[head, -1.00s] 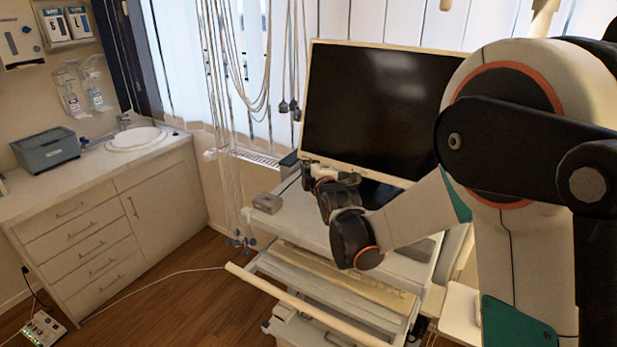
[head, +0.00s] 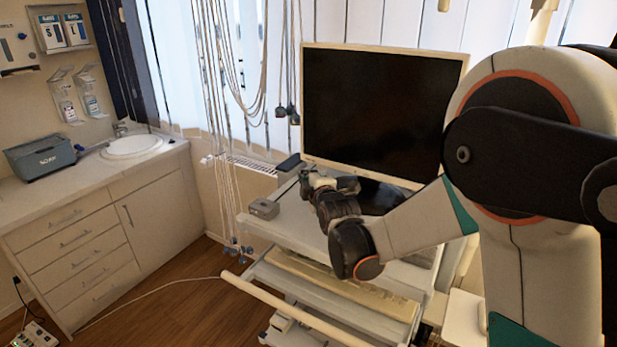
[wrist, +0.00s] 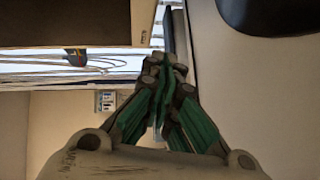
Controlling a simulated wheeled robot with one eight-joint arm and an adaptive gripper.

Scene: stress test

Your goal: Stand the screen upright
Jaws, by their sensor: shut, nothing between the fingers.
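The screen (head: 372,108), a black panel in a pale frame, stands on the cart at the back, its face toward me and close to upright. My gripper (head: 308,178) is at its lower left corner, just below the bottom edge of the frame. In the wrist view my gripper (wrist: 165,70) has its green-padded fingers together with nothing between them. The arm hides part of the screen's stand.
The white cart (head: 290,222) carries a small grey box (head: 264,208) at its left and has a pale front handle (head: 290,308). Cables (head: 240,70) hang left of the screen. A counter with a sink (head: 132,146) stands at the left; floor lies between.

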